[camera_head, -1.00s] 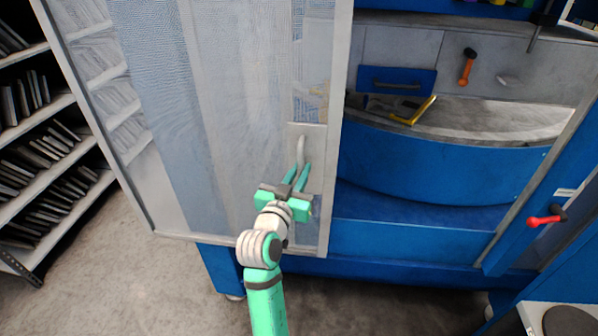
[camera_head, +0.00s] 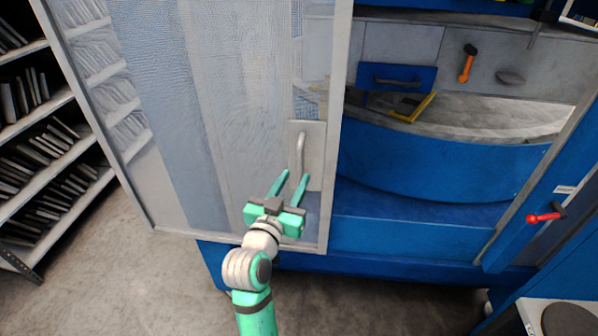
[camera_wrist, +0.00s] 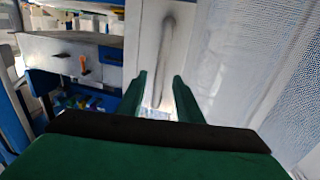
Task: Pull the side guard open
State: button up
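The side guard (camera_head: 240,120) is a tall light panel with mesh and clear areas in a pale frame, standing out at the left of the blue machine. Its curved grey handle (camera_head: 299,152) sits on a pale plate near the frame's right edge. My gripper (camera_head: 292,173) is open and empty, just below the handle and apart from it in the head view. In the wrist view the handle (camera_wrist: 166,45) stands beyond and between my two green fingertips (camera_wrist: 157,75).
The blue machine (camera_head: 400,240) stands at the right with an open front. Inside are a blue drawer-like block, a yellow-edged piece (camera_head: 411,108) and an orange-handled tool (camera_head: 466,65). A red-knobbed lever (camera_head: 543,218) is at the right. Shelves of dark plates (camera_head: 40,165) stand at the left.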

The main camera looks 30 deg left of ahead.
jog(key=v, duration=0.5)
jog(key=shift+s, duration=0.2)
jog(key=shift+d, duration=0.1)
jog(key=s+d+f+g, duration=0.1)
jog(key=s+d+f, duration=0.4)
jog(key=d+f, duration=0.5)
jog(key=s+d+f+g, duration=0.1)
jog(key=s+d+f, duration=0.3)
jog(key=d+f, duration=0.55)
jog(key=s+d+f+m+h, duration=0.1)
jog(key=s+d+f+h, duration=0.1)
jog(key=s+d, duration=0.4)
jog(key=s+d+f+m+h, duration=0.2)
jog(key=s+d, duration=0.4)
jog(key=s, duration=0.9)
jog(key=shift+d+h, duration=0.3)
jog(key=shift+d, duration=0.05)
